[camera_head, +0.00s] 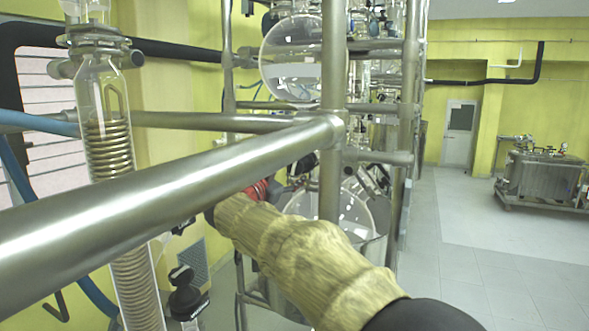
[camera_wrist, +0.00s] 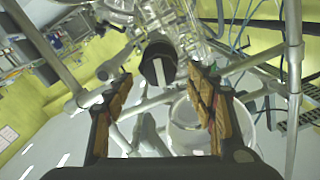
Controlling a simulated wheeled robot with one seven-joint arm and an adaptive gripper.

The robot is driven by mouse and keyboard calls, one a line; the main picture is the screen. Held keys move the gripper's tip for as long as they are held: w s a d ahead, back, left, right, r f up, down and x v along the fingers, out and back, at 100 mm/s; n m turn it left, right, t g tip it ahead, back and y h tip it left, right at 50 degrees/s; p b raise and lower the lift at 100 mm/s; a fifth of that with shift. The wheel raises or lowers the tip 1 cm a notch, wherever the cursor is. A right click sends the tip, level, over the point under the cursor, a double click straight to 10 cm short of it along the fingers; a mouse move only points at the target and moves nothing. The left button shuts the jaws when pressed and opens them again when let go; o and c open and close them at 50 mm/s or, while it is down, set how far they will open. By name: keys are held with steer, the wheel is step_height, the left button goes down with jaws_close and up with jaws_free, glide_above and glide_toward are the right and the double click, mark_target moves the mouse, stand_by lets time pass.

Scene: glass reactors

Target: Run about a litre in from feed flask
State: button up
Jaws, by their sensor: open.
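A round clear glass flask (camera_head: 290,60), which may be the feed flask, hangs high in the steel frame in the head view. A larger glass vessel (camera_head: 350,213) sits lower, partly behind a post and my arm. In the wrist view, my gripper (camera_wrist: 160,76) is open, its two brown-padded fingers apart. A black knob (camera_wrist: 152,68) with a pale stripe lies in line with the gap, near the fingertips. I cannot tell whether it is between the pads or just beyond them. My fingers cannot be made out in the head view.
A thick steel rail (camera_head: 150,225) crosses close in front, joined to an upright post (camera_head: 333,110). A glass coil column (camera_head: 110,150) stands at left, with a black-handled fitting (camera_head: 185,295) near its foot. Open floor (camera_head: 480,230) lies at right, before a steel tank cart (camera_head: 543,180).

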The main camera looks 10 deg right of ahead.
mark_target(294, 168)
steer(key=shift+x, duration=2.55)
steer(key=c, duration=0.3)
steer(key=c, duration=0.8)
steer(key=shift+c, duration=0.4)
steer(key=shift+n+b, duration=0.3)
steer(key=shift+b, duration=0.15)
steer(key=shift+f+n+b, duration=0.1)
steer(key=shift+n+b, duration=0.5)
steer(key=shift+b, duration=0.15)
steer(key=shift+n+b, duration=1.1)
steer(key=shift+n, duration=0.1)
steer(key=n+b, duration=0.1)
steer(key=n, duration=0.2)
steer(key=shift+n, duration=0.3)
steer(key=shift+n+b, duration=0.3)
steer(key=shift+n, duration=1.2)
